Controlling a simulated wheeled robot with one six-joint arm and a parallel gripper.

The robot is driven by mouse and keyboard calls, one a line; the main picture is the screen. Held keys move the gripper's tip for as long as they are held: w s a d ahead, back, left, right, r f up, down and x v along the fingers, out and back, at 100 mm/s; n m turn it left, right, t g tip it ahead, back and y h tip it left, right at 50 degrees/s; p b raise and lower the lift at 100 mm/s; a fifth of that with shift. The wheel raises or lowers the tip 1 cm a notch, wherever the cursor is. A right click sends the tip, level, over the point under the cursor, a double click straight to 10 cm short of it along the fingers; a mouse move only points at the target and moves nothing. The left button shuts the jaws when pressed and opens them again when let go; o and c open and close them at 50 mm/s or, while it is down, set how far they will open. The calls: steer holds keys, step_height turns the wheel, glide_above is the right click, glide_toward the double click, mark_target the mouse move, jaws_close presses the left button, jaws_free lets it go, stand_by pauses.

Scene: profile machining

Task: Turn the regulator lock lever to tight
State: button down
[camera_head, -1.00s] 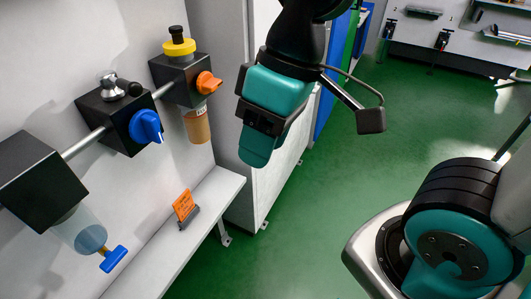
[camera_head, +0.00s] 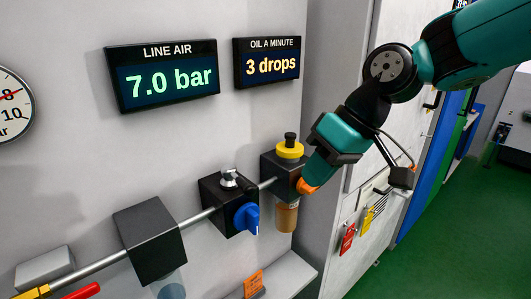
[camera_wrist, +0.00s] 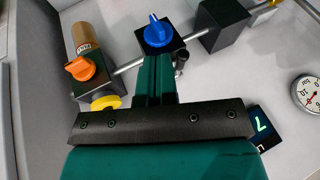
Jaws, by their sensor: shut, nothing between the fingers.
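The regulator is a black block (camera_head: 213,194) with a blue knob (camera_head: 246,217) on its front, on a pipe along the wall. On top is a chrome cap (camera_head: 229,178) with a small dark lever (camera_head: 247,184) beside it, partly hard to make out. The blue knob (camera_wrist: 157,33) also shows in the wrist view, with the chrome and dark lever part (camera_wrist: 180,62) just right of the fingers. My gripper (camera_head: 316,176) is shut and empty. In the head view it overlaps the orange knob (camera_head: 306,187) right of the regulator; contact cannot be told.
A lubricator with a yellow cap (camera_head: 290,150) stands right of the regulator, a black filter block (camera_head: 149,240) left of it. Displays above read 7.0 bar (camera_head: 168,78) and 3 drops (camera_head: 270,65). An orange sign (camera_head: 253,284) stands on the shelf below. A cabinet is at right.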

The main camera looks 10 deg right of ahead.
mark_target(238, 185)
steer(key=w+r+y+p, duration=0.15)
steer(key=w+r, duration=0.25)
steer(key=w, duration=0.4)
steer(key=a+r+p+x, duration=0.1)
steer(key=p+x, duration=0.4)
steer(key=x, duration=0.7)
steer(key=shift+s+t, duration=0.3)
steer(key=shift+s, duration=0.55)
steer(key=shift+a, duration=0.1)
steer(key=shift+a, duration=0.15)
